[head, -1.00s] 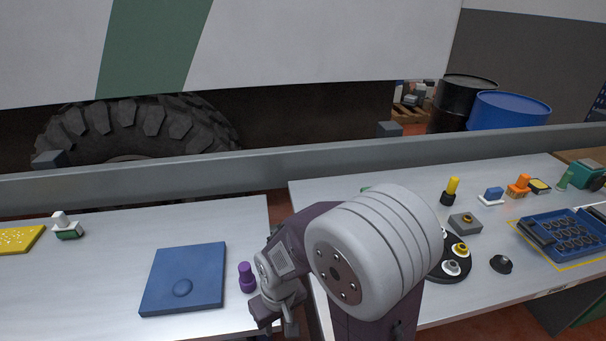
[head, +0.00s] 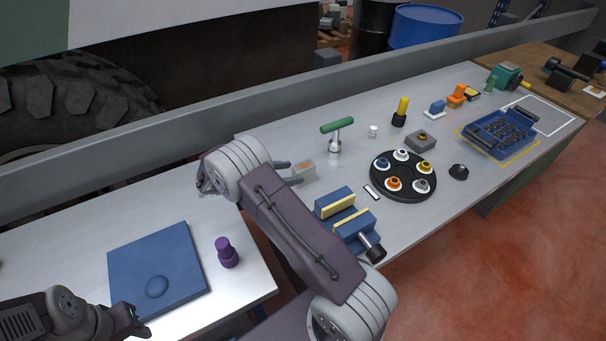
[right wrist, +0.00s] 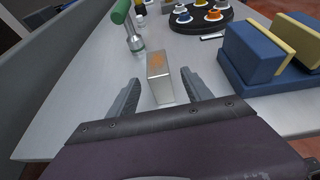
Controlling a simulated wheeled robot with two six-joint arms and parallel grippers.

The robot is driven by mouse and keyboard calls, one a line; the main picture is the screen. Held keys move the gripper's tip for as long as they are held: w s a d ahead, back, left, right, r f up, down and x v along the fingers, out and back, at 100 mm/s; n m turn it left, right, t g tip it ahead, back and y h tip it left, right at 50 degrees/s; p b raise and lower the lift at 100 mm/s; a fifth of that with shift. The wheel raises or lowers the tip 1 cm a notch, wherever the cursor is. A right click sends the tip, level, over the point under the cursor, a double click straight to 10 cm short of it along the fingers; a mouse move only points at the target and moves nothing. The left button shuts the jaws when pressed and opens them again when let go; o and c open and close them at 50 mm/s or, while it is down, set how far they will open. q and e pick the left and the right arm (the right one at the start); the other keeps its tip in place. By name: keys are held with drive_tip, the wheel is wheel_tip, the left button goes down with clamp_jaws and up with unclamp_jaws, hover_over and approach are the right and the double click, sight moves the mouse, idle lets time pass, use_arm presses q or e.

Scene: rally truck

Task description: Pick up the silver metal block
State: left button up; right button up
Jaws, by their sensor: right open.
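The silver metal block (head: 304,171) is a small box with an orange patch on its top. It stands on the grey bench; it also shows in the right wrist view (right wrist: 161,85). My right gripper (head: 289,173) is open beside the block, on its left in the head view. In the right wrist view the block shows between the two spread fingers (right wrist: 160,79), with a gap on both sides.
A green-handled tool (head: 336,128) stands behind the block. A blue vise (head: 340,202) with yellow jaws is in front of it. A round black tray (head: 382,187) with several coloured pieces lies to the right. A blue pad (head: 150,250) and purple piece (head: 227,255) are on the left bench.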

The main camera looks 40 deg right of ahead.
sight(295, 172)
drive_tip(key=x, duration=0.3)
drive_tip(key=shift+s+d, duration=0.25)
drive_tip(key=shift+d, duration=0.1)
drive_tip(key=x, duration=0.3)
drive_tip(key=p+x, duration=0.1)
drive_tip(key=x, duration=0.1)
drive_tip(key=shift+w+d, duration=0.15)
drive_tip(key=shift+w, duration=0.15)
clamp_jaws()
